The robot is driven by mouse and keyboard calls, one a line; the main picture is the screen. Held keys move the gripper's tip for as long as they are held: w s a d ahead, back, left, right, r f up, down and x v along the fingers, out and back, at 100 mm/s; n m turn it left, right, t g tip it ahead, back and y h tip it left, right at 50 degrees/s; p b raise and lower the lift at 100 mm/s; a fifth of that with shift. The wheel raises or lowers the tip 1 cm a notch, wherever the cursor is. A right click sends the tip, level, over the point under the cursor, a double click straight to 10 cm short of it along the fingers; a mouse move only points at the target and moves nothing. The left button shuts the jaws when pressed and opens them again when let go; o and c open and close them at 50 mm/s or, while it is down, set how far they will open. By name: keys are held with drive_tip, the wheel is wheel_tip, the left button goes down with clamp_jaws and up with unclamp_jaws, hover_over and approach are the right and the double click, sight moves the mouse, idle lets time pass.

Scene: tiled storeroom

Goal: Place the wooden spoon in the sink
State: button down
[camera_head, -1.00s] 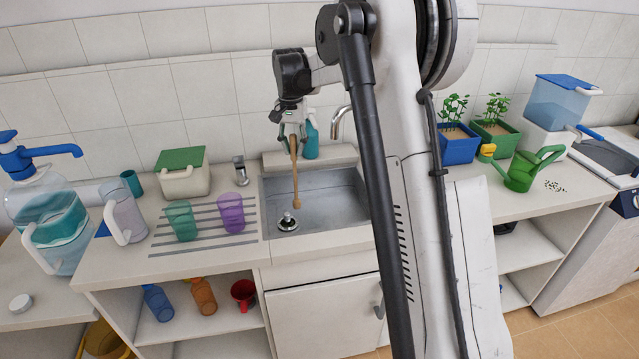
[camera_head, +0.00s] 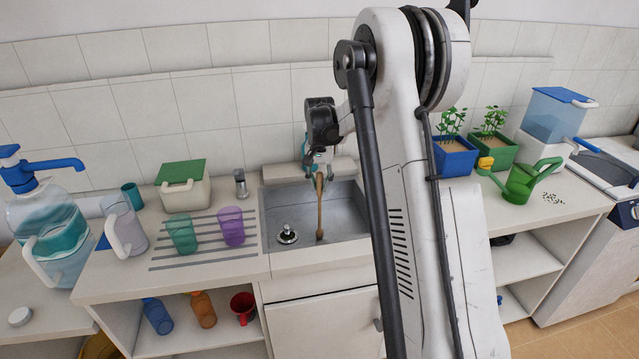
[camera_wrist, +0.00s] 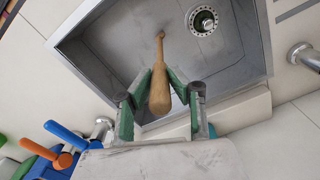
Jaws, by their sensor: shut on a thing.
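The wooden spoon (camera_head: 319,205) hangs roughly upright from my gripper (camera_head: 318,160) over the metal sink (camera_head: 285,210). In the wrist view my gripper (camera_wrist: 160,100) has its green-padded fingers shut on the spoon (camera_wrist: 161,75) at its thick end. The spoon's far end points down into the sink basin (camera_wrist: 120,60), left of the drain (camera_wrist: 204,21). I cannot tell whether its lower end touches the sink floor.
A teal cup (camera_head: 181,233) and a purple cup (camera_head: 231,226) stand on the drainboard left of the sink. A soap dispenser (camera_head: 240,183) stands at its back left. My arm hides the sink's right part. Potted plants and a green watering can (camera_head: 525,182) stand farther right.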

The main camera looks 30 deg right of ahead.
drive_tip(key=shift+f, duration=0.15)
drive_tip(key=c, duration=1.6)
unclamp_jaws()
drive_tip(key=shift+c, duration=0.2)
